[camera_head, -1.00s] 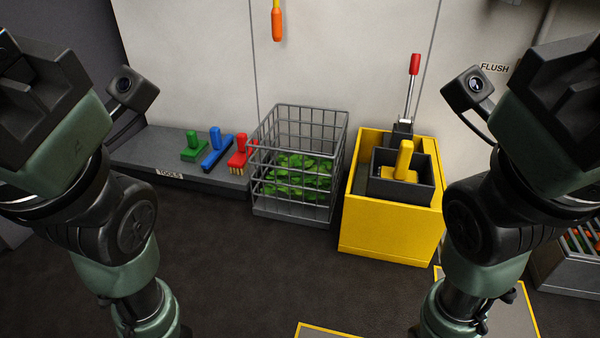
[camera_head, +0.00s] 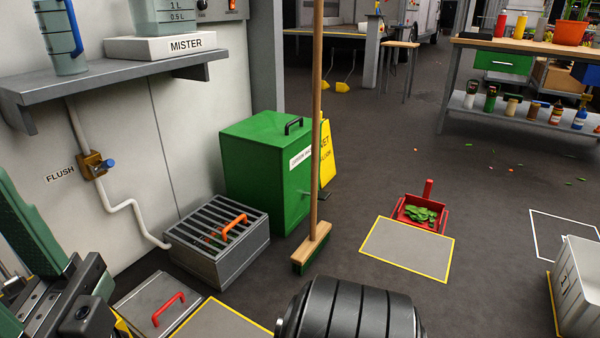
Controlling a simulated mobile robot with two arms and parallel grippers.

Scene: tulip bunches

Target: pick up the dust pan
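The red dust pan (camera_head: 409,221) lies on the dark floor at the right of centre in the head view. Its red handle points up and away from me. A pile of green leaves (camera_head: 421,213) lies in it. Its near edge is at the far edge of a grey, yellow-bordered floor panel. Part of my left arm and gripper (camera_head: 45,305) shows at the lower left edge, far from the pan. Its fingertips cannot be made out. My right gripper is not in view.
A broom (camera_head: 316,150) stands upright left of the pan. Behind it are a green bin (camera_head: 258,165) and a yellow sign (camera_head: 327,155). A grey grated box (camera_head: 215,270) stands at the left wall. A white crate (camera_head: 578,285) is at the right edge. A workbench (camera_head: 455,75) stands behind.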

